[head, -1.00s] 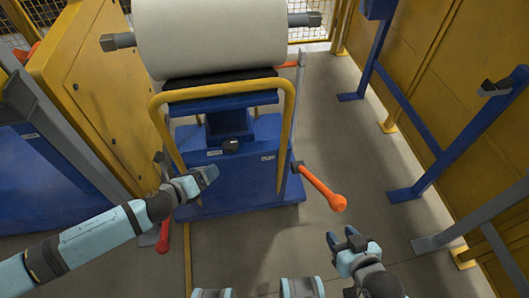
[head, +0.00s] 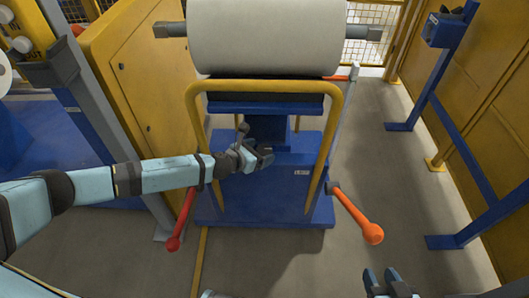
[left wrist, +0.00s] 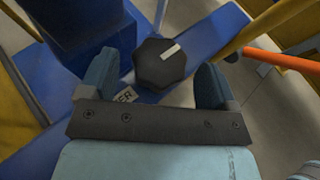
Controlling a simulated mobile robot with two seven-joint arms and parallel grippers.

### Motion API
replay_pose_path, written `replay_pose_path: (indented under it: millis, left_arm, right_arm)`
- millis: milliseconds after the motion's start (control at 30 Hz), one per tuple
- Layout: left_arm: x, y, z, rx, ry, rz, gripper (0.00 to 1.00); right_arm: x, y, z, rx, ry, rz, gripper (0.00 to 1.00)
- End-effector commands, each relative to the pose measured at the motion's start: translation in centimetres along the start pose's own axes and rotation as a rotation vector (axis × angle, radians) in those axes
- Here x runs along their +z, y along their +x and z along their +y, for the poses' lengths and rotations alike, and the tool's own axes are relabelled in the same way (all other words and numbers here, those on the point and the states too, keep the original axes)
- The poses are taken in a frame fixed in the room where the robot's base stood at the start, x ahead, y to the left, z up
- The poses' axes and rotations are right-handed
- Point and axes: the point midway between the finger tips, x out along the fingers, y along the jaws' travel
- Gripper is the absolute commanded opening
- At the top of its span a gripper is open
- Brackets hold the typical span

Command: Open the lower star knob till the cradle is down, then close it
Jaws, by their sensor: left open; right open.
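The lower star knob (left wrist: 160,63) is black with a pale mark on its face, seen in the left wrist view on the blue cart. My left gripper (left wrist: 154,85) is open there, with the knob ahead of and between its fingers, apparently not gripped. In the head view my left gripper (head: 265,155) is in front of the blue column and hides the knob. The cradle (head: 265,107) is up on the column under a large white roll (head: 265,38). My right gripper (head: 388,280) is open and empty at the bottom right.
A yellow hoop handle (head: 265,86) frames the cart (head: 270,205). An orange lever (head: 358,215) sticks out at right and a red lever (head: 182,222) at left. A yellow cabinet (head: 140,80) stands at left.

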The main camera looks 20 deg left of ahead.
Motion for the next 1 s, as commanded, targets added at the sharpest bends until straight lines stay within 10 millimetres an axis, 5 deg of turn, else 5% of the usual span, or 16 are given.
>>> replay_pose_path:
  millis: [200,533,767,1000]
  left_arm:
    - [-0.1,2.3,0.0,-0.001,-0.001,0.0,0.83]
    - [0.0,2.6,0.0,0.0,-0.001,0.001,0.83]
    - [0.0,2.5,0.0,0.0,-0.001,0.001,0.34]
    - [0.0,2.5,0.0,0.013,-0.006,0.001,0.34]
  right_arm:
    - [0.1,0.1,-0.1,-0.005,0.001,0.007,0.43]
    - [-0.2,0.0,-0.1,-0.006,0.0,0.013,0.43]
    - [0.2,0.1,0.0,-0.005,-0.001,0.006,0.43]
    - [0.2,0.1,0.0,-0.004,-0.001,0.003,0.43]
